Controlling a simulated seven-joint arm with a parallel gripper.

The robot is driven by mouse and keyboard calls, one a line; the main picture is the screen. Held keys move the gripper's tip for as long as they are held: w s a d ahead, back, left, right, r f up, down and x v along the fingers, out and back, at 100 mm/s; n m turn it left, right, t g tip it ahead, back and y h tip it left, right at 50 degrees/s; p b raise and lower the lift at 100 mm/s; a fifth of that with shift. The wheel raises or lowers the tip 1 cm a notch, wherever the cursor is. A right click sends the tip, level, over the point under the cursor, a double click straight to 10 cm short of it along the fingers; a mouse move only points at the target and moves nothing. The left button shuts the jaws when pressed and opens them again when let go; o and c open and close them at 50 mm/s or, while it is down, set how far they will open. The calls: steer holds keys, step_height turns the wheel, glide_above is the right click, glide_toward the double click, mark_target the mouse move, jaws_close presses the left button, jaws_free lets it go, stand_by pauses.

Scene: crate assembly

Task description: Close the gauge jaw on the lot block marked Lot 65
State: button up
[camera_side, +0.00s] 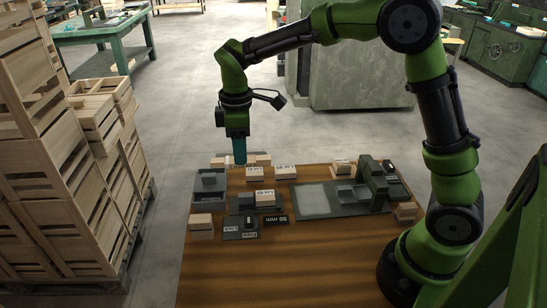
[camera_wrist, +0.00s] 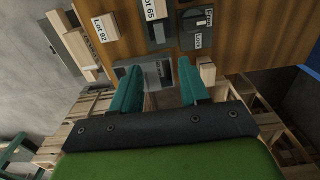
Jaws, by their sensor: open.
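The block marked Lot 65 (camera_wrist: 154,10) is cut by the top edge of the wrist view. In the side view a pale labelled block (camera_side: 264,197), seemingly the same one, sits on the dark gauge (camera_side: 243,202). I cannot tell whether the gauge jaw touches it. A dark plate (camera_side: 240,229) with a knob and labels reading Lock and Free lies in front; it also shows in the wrist view (camera_wrist: 198,22). My gripper (camera_side: 239,160) is open and empty, pointing down at the back left of the table. Its teal fingers (camera_wrist: 158,75) are spread near a grey tray.
The grey tray (camera_side: 208,194) is left of the gauge. A block marked Lot 92 (camera_wrist: 100,26) and other pale blocks (camera_side: 285,173) stand behind. A 50 mm sign (camera_side: 277,219) is in front. A grey stand (camera_side: 372,182) occupies the right. The table's front (camera_side: 280,265) is clear.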

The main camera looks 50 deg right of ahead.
steer(key=shift+r, duration=1.6)
steer(key=s+d+r+m+t+y, duration=0.1)
steer(key=s+r+m+t, duration=0.1)
steer(key=s+m, duration=0.4)
steer(key=s+d+r+m+t+y, duration=0.1)
steer(key=s+m+t, duration=0.4)
steer(key=s, duration=0.8)
step_height(320, 180, up, 2)
steer(key=shift+s+d+r+m, duration=0.2)
steer(key=shift+s+d+m, duration=0.2)
steer(key=shift+d+m, duration=0.45)
steer(key=shift+a, duration=0.2)
